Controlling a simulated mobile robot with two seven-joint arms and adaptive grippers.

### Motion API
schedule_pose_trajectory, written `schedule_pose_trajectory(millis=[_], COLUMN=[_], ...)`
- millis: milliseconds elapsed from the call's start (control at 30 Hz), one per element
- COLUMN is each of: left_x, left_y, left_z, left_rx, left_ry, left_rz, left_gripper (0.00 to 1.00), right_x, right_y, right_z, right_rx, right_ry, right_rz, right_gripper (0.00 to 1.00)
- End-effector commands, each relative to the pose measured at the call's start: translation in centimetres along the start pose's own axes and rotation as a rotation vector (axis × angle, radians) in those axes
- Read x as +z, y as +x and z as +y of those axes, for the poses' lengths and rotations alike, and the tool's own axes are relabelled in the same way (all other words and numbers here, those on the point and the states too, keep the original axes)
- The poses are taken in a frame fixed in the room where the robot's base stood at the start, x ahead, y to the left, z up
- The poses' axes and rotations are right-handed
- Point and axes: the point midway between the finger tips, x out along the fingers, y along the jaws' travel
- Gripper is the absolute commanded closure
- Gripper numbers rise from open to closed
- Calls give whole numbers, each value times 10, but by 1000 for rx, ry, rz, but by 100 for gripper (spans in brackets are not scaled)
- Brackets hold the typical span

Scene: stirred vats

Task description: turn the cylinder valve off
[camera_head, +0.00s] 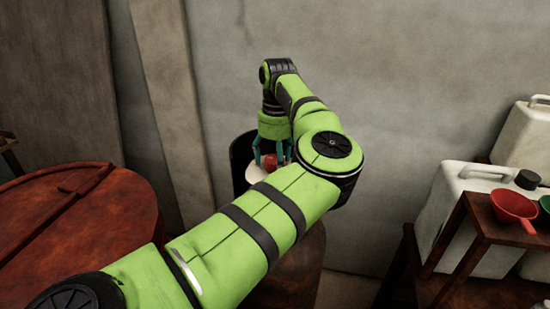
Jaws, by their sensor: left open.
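A red valve knob (270,164) shows just below my left gripper (268,157), close to the wall. The gripper points down with its teal fingers on either side of the knob; I cannot tell whether they touch it. The left gripper is open. The cylinder (291,281) under the valve is brown and mostly hidden behind my green left arm. A pale round part (256,174) and a dark curved shell (241,155) show around the knob. My right gripper is not in view.
A round reddish-brown wooden vat lid (60,230) fills the lower left. At the right, a wooden stand (480,232) carries a red funnel (514,206) and a green one (545,203). White jugs (450,195) stand behind it. A grey wall is behind.

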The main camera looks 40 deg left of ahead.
Motion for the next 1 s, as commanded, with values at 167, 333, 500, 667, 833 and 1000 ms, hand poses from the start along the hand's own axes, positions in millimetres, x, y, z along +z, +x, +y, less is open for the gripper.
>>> schedule_pose_trajectory(millis=[167,333,500,667,833,1000], left_x=[0,0,0,0,0,0], left_y=[0,0,1,2,4,5], left_z=[0,0,0,0,0,0], left_rx=[0,0,0,-1,0,-1], left_ry=[0,0,9,54,153,297], left_rz=[0,1,1,-1,-4,-9], left_gripper=[65,81,81,81,81,81], right_x=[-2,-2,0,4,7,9], right_y=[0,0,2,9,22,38], right_z=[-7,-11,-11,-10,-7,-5], right_rx=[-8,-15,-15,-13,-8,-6], right_ry=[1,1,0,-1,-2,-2], right_rz=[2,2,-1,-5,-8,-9], right_gripper=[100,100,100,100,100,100])
